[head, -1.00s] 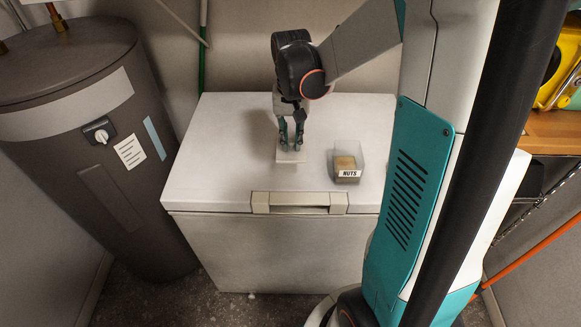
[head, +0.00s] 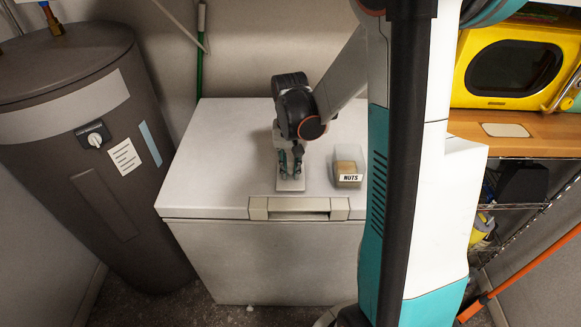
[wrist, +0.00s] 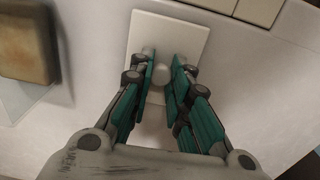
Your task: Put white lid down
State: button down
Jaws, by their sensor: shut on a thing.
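The white lid (head: 290,186) is a flat square plate with a small round knob. It lies level at the top of the white chest freezer (head: 225,150), left of the nuts container. I cannot tell whether it touches the freezer top or hangs just above it. My gripper (head: 291,168) points down over the lid, its teal fingers shut on the knob. In the wrist view, the lid (wrist: 193,38) shows beyond the fingers, with the knob between the fingertips of my gripper (wrist: 163,74). The fingers hide part of the lid.
A clear container labelled NUTS (head: 348,174), holding a tan block, stands close to the right of the lid. The freezer handle (head: 298,206) runs along the front edge. The freezer top is clear to the left. A grey tank (head: 85,150) stands at left, a wooden shelf (head: 465,125) at right.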

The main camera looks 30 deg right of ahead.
aim_at(290, 169)
jog(key=shift+f, duration=0.1)
jog(key=c, duration=1.5)
grip_release()
notch_tip(290, 169, up, 12)
jog(key=p, duration=0.4)
jog(key=shift+w, duration=0.1)
